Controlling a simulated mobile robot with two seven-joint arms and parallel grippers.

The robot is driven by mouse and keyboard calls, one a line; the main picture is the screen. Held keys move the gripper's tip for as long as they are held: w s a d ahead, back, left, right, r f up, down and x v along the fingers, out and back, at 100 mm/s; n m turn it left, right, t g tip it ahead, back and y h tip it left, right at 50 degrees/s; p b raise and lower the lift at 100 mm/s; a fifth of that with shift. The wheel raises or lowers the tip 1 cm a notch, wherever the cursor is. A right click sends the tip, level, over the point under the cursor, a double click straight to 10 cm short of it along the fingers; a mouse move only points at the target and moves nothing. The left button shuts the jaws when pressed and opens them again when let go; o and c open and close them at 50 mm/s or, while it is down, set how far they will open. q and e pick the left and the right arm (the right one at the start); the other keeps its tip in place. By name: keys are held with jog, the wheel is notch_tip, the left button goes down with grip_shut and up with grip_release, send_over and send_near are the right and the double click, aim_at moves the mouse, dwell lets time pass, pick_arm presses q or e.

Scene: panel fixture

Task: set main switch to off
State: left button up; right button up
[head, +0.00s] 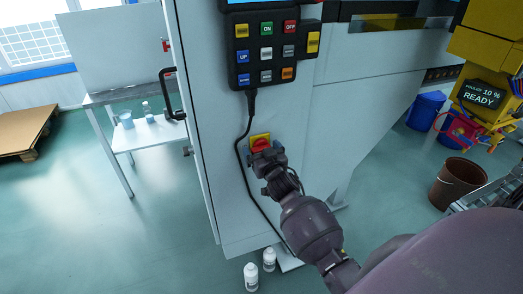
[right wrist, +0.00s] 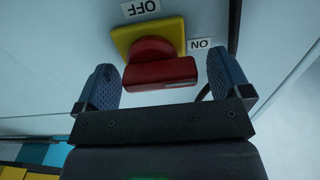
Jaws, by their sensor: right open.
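The main switch is a red rotary knob on a yellow plate (head: 259,137), low on the front of the grey machine cabinet. In the right wrist view the red knob (right wrist: 160,72) stands out from the yellow plate (right wrist: 123,38). An OFF label (right wrist: 140,8) and an ON label (right wrist: 200,43) show beside the plate, upside down in the picture. My right gripper (head: 266,157) is at the switch and partly covers it. In the right wrist view my gripper (right wrist: 164,86) is open, with a blue pad on either side of the knob and gaps between. My left gripper is out of view.
A keypad panel (head: 268,49) hangs above the switch, and its black cable (head: 240,165) runs down just left of it. A black door handle (head: 168,95) is further left. White bottles (head: 269,259) stand on the floor below. A brown bucket (head: 455,183) is at right.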

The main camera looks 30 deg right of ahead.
jog(key=shift+w, duration=0.15)
jog(key=c, duration=0.9)
